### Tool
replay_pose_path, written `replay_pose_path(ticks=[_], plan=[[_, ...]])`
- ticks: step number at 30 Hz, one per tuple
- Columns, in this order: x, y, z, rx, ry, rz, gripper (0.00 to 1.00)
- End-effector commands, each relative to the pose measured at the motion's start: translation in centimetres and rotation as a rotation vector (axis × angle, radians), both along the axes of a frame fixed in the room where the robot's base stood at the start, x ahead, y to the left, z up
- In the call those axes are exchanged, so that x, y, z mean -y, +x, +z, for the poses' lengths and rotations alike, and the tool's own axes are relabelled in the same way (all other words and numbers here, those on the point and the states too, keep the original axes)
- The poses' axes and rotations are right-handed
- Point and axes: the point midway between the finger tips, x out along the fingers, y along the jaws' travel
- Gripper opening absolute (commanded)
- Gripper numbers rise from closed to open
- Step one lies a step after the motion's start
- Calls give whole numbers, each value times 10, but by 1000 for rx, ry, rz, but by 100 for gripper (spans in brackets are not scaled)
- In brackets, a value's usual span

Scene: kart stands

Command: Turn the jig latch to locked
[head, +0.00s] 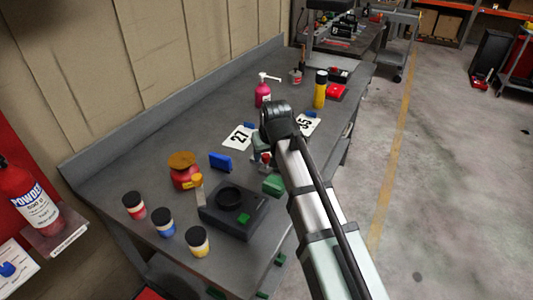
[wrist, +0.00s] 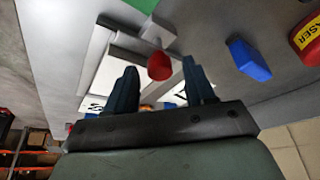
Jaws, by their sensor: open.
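The jig (wrist: 103,57) is a pale grey frame in the wrist view. Its latch shows as a grey arm with a red knob (wrist: 160,66). My gripper (wrist: 158,64) is open, one dark finger on each side of the red knob in the picture. I cannot tell whether the fingers reach down around the knob or stay above it; no contact shows. In the head view the red knob (head: 265,157) is small, just below my wrist, which hides most of the jig and the fingers.
A black device (head: 262,213) with a green button is in front. Several jars line the near left.

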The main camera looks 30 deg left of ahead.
Motion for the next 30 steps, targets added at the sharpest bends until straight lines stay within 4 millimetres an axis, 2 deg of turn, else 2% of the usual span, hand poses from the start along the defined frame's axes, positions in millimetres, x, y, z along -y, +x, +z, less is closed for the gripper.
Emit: replay_pose_path(ticks=[5,22,30], plan=[[0,0,0,0,0,0,54],[0,0,0,1,-1,0,0],[1,0,0,0,0,27,0]])
